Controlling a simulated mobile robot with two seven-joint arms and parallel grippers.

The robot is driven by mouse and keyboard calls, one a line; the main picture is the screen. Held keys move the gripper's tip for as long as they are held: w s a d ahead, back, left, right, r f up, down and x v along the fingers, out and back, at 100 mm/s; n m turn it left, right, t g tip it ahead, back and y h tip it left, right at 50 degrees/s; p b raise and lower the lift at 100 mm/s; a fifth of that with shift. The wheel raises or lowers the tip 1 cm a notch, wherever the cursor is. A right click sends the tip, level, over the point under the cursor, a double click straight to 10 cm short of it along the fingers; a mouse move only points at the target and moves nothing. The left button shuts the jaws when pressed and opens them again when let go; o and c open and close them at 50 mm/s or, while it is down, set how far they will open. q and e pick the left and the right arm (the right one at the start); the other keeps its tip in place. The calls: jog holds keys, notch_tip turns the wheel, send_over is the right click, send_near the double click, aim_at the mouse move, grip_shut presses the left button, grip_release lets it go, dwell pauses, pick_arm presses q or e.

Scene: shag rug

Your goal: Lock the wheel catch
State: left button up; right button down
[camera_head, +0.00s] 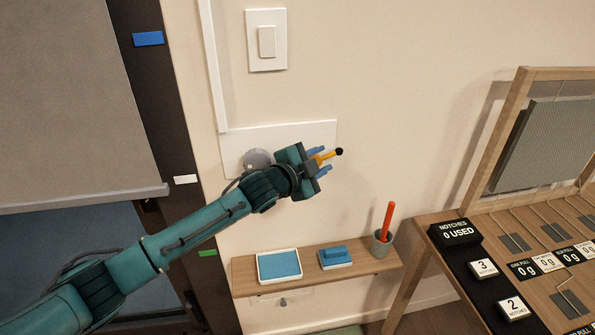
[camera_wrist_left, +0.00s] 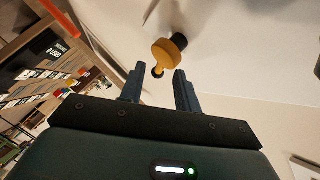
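A yellow-orange catch (camera_head: 325,156) with a dark round tip sticks out near a white wall plate (camera_head: 322,130). In the left wrist view the orange catch (camera_wrist_left: 166,52) has a thick round part, a black part behind it and a thin stem with a dark ball. My left gripper (camera_head: 320,161) is at the catch, its blue fingers apart on either side of it. In the left wrist view the stem end lies between the fingertips (camera_wrist_left: 159,71), with gaps on both sides. A grey disc (camera_head: 257,160) on the plate is partly hidden by my arm. My right gripper is not in view.
Below is a wooden shelf (camera_head: 300,284) with a blue pad in a white tray (camera_head: 280,266), a blue block (camera_head: 335,257) and a cup (camera_head: 381,243) holding a red stick. A wooden bench (camera_head: 440,262) with labels stands at right. A light switch (camera_head: 267,41) is above.

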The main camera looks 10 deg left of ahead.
pick_arm(q)
jog(key=v, duration=1.1)
jog(key=shift+s+b, duration=0.25)
jog(key=shift+b, duration=0.2)
jog(key=shift+a, duration=0.15)
jog(key=s+a+f+n+g+y, duration=0.1)
jog(key=s+a+f+n+y, duration=0.1)
jog(key=s+f+n, duration=0.5)
jog(key=s+a+f+n+g+y, duration=0.1)
jog(key=s+a+f+n+y, duration=0.2)
jog(key=s+f, duration=1.5)
jog(key=n, duration=0.4)
jog(key=shift+s+a+f+g, duration=0.2)
jog(key=shift+s+f+g, duration=0.1)
jog(key=shift+g, duration=0.1)
